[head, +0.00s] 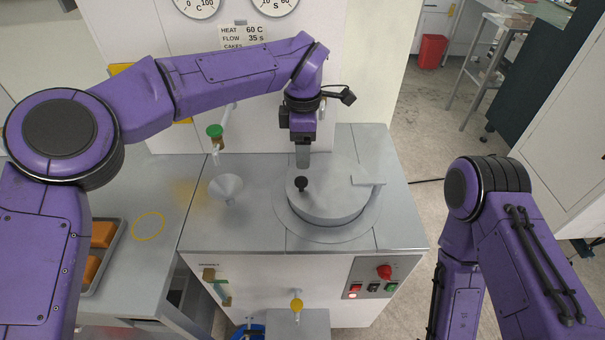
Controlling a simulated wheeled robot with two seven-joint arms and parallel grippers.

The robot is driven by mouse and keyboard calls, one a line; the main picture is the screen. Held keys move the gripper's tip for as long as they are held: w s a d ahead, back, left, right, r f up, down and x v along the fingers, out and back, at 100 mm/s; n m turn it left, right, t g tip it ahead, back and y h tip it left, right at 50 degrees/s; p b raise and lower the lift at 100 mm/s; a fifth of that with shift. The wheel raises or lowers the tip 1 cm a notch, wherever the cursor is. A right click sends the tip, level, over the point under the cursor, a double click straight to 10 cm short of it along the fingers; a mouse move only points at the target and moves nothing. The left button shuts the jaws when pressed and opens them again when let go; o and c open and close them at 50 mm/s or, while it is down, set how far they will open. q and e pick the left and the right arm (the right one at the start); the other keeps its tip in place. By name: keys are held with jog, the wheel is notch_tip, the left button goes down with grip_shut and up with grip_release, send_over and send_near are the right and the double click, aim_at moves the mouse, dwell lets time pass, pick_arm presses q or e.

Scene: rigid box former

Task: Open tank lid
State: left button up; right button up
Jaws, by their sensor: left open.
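The tank lid (335,196) is a round grey metal disc on top of the steel machine. It looks closed. A black knob (301,184) stands on its left part, and a flat grey tab (368,180) sticks out at its right edge. My left gripper (303,160) points down above the lid's back left edge, behind the knob. It is open and holds nothing I can see; whether its fingertips touch the lid I cannot tell. My right arm hangs at the right, and its gripper is out of the picture.
A funnel (227,187) stands left of the lid, below a green-knobbed valve (215,132). A tray (110,238) with orange blocks lies on the left counter. A control panel (370,277) with a red knob is on the machine's front. A red bin (432,51) stands far back.

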aim_at(301, 180)
pick_arm(q)
jog(key=f, duration=0.2)
jog(key=f+p, duration=0.1)
jog(key=f, duration=0.5)
jog(key=shift+a+f, duration=0.1)
jog(key=shift+a, duration=0.15)
jog(key=shift+s+d+f, duration=0.1)
jog(key=shift+f, duration=0.3)
grip_shut()
